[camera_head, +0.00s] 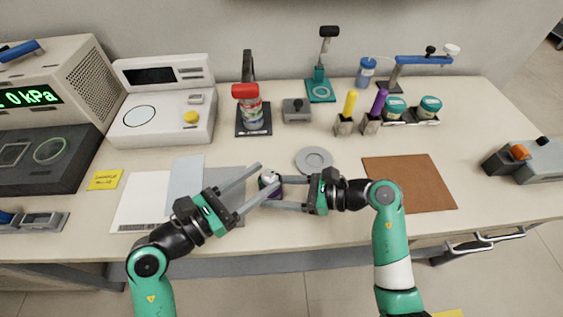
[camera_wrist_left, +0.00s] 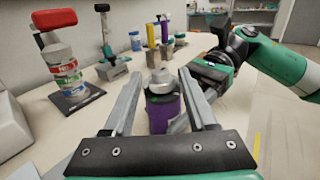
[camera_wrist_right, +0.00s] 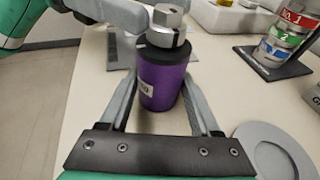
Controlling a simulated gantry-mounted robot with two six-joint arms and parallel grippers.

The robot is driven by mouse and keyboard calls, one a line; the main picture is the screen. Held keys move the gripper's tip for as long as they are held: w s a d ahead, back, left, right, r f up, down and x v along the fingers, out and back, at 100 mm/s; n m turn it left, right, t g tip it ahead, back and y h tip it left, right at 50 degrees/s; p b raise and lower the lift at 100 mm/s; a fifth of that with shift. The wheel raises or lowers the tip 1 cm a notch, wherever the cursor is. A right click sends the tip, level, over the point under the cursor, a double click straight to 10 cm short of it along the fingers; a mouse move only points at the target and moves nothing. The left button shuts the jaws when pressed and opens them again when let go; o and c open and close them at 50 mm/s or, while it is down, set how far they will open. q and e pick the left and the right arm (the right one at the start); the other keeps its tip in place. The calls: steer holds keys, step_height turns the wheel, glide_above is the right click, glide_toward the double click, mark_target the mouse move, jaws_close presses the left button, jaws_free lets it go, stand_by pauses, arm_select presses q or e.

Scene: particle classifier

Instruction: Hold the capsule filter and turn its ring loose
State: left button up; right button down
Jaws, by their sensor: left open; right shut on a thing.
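The capsule filter (camera_head: 271,185) is a small upright cylinder with a purple body, a dark ring near the top and a silver hex-shaped cap. It shows in the left wrist view (camera_wrist_left: 161,113) and the right wrist view (camera_wrist_right: 161,80). My right gripper (camera_head: 273,192) is shut on its purple body from the right. My left gripper (camera_head: 268,177) is open and reaches in from the left. In the left wrist view, its two fingers stand on either side of the filter, with gaps visible. Whether either finger touches the ring is hard to tell.
A round grey dish (camera_head: 314,160) lies just behind my right gripper. A brown mat (camera_head: 410,184) lies to the right. Grey and white sheets lie under my left arm. A red-topped stack (camera_head: 250,107), a grey box (camera_head: 296,111) and yellow and purple-handled tools stand farther back.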

arm_select(q)
steer(key=x, duration=0.6)
jaws_close()
